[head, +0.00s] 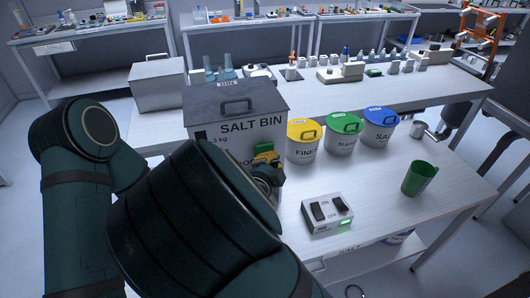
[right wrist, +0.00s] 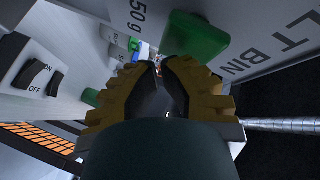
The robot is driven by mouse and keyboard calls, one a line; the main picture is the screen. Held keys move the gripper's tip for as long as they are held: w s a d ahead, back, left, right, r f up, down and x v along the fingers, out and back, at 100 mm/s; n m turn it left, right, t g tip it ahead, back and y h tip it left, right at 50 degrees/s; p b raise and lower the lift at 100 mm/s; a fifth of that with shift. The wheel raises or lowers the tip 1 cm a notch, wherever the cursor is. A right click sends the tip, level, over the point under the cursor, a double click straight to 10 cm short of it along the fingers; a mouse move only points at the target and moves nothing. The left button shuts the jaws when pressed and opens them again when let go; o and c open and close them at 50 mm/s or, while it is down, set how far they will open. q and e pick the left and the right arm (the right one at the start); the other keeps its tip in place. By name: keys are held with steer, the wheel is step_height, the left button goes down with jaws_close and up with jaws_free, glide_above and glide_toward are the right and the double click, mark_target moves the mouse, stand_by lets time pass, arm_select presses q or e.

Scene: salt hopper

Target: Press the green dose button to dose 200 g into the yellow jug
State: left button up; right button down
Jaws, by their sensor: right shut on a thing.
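The salt bin (head: 235,112) is a grey lidded box on the table, marked "SALT BIN". The green button (head: 268,150) is on its front; it shows large in the right wrist view (right wrist: 195,36), beside the print "50 g". My right gripper (head: 267,166), with yellow ridged fingers, is at the bin's front just below the button. In the right wrist view the fingertips (right wrist: 163,66) are close together, near the button's lower edge; a dark thing between the fingers is unclear. I cannot tell whether they touch the button. I see no yellow jug; my arm hides the bin's lower front. My left gripper is out of view.
A switch box (head: 327,213) marked ON and OFF, with a lit green light, stands right of my gripper. Yellow (head: 303,142), green (head: 342,135) and blue (head: 380,127) lidded tubs line the table behind. A green jug (head: 418,179) stands at the right.

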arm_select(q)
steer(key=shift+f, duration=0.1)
arm_select(e)
steer(key=shift+w+a, duration=0.3)
steer(key=shift+w, duration=0.55)
stand_by(1.1)
steer(key=shift+s, duration=0.1)
stand_by(0.3)
arm_select(q)
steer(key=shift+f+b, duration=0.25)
steer(key=shift+b, duration=0.1)
arm_select(e)
steer(key=shift+s+d, duration=0.2)
steer(key=shift+s, duration=0.4)
steer(key=shift+s+d, duration=0.2)
steer(key=shift+s, duration=0.35)
arm_select(q)
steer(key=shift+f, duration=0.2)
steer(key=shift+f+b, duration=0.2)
steer(key=shift+b, duration=0.2)
arm_select(e)
steer(key=shift+s+d, duration=0.25)
steer(key=shift+s, duration=0.55)
steer(key=shift+s+d, duration=0.25)
steer(key=shift+s, duration=0.55)
steer(key=shift+s+d, duration=0.25)
steer(key=shift+s, duration=0.55)
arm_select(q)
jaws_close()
